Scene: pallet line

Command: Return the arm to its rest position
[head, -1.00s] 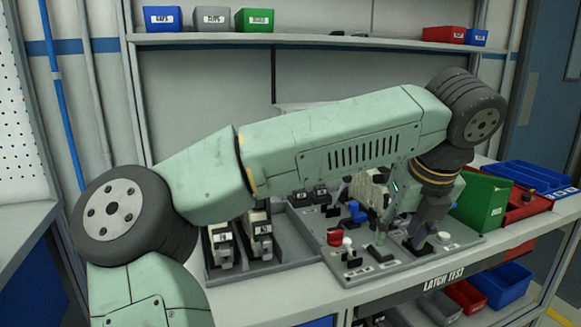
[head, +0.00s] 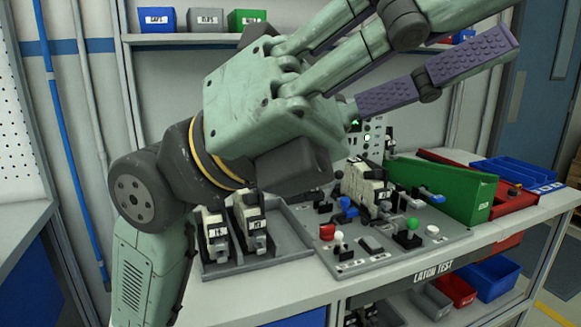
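My gripper (head: 478,32) fills the upper middle of the head view, raised in front of the bench and pointing to the upper right. Its fingers are spread, with the purple ridged pads of the lower finger showing. Nothing shows between them. One fingertip runs out of the top edge. My arm is folded at the left, with its elbow low and the wrist close to the camera. The gripper is apart from the test board (head: 390,262) and hides part of the back wall and shelf.
The bench has a grey tray (head: 285,257) with two dark-and-cream units at left. The board carries levers, knobs and a cream unit (head: 366,185). A green bin (head: 450,192), a red bin (head: 512,200) and a blue tray (head: 525,173) stand at right. Bins line the shelf (head: 190,40).

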